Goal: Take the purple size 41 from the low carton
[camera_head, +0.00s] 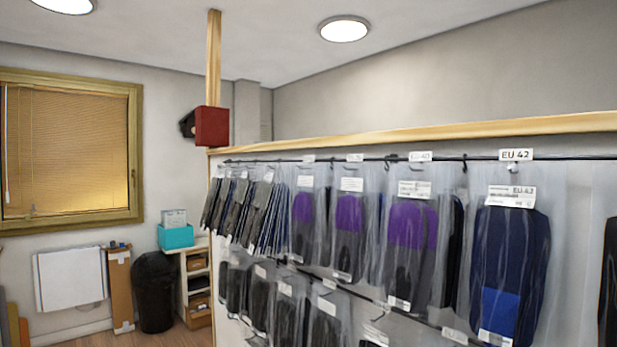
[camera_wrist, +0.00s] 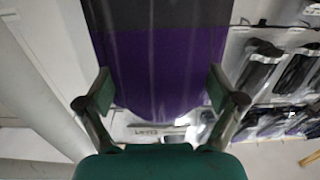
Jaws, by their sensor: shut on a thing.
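My gripper (camera_wrist: 160,88) shows in the wrist view, its two fingers on either side of a grey and purple insole (camera_wrist: 165,62). It is shut on this insole, which stretches from the fingers up past the top of the picture. The insole's lower band is purple and its upper part is dark grey. No size mark is readable on it. My gripper does not show in the head view. I cannot make out the low carton for certain in either view.
In the head view, bagged insoles hang from a rail (camera_head: 375,158) in two rows, some purple, with an EU 42 tag (camera_head: 516,155). A small shelf (camera_head: 197,262) with boxes and a black bin (camera_head: 155,290) stand at the back left. Hanging packs (camera_wrist: 290,72) show right in the wrist view.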

